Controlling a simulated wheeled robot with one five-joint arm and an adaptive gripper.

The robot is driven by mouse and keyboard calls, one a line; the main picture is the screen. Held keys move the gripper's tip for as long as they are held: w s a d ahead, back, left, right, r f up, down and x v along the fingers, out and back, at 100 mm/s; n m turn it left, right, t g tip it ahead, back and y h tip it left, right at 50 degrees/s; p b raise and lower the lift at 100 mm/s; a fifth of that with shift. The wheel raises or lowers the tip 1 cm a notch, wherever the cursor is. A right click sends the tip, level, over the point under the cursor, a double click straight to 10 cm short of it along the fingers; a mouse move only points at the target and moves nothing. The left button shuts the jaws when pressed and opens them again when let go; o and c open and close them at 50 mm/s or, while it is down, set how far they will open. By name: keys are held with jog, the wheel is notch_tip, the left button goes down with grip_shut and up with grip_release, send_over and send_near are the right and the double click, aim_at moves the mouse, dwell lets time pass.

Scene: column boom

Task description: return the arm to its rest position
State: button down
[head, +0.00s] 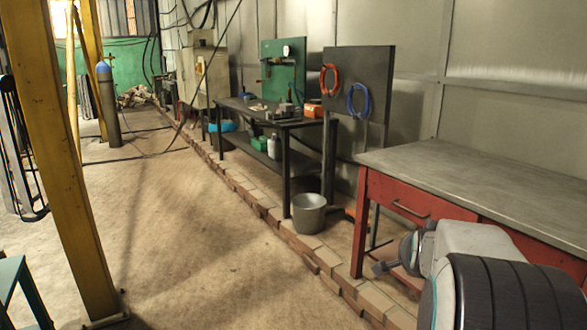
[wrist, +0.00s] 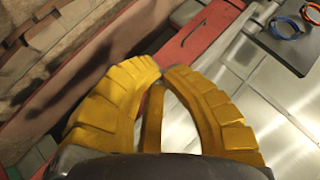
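My gripper (wrist: 161,70) shows in the wrist view as two yellow ribbed fingers. Their tips come together at the middle of the picture, and I see nothing held between them. Beyond the tips are a red edge and a pale metal surface. In the head view, my arm (head: 478,245), white with a black ribbed sleeve, is folded low at the lower right. It is in front of the red workbench (head: 470,172) with a grey top. The yellow fingers cannot be made out in the head view.
A grey bucket (head: 308,215) stands by a low brick edging (head: 262,205). A dark table (head: 268,118) and a board (head: 375,75) with red and blue rings stand along the wall. A yellow post (head: 60,150) rises at left. The concrete floor (head: 190,240) between is clear.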

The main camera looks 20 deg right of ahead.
jog(key=a+r+n+y+p, duration=0.3)
jog(key=a+r+n+p, duration=0.15)
jog(key=a, duration=0.75)
jog(key=s+a+r+n+g+y+p, duration=0.2)
jog(key=s+a+r+n+p, duration=0.1)
jog(key=s+a+n+p, duration=0.3)
jog(key=s+a+r+n+g+y+p, duration=0.2)
jog(key=s+a+r+n+p, duration=0.2)
jog(key=s+a, duration=0.7)
jog(key=a+n+p, duration=0.2)
jog(key=shift+s+a+n, duration=0.25)
jog(key=shift+s+n, duration=0.05)
jog(key=shift+n, duration=0.05)
jog(key=shift+r, duration=0.1)
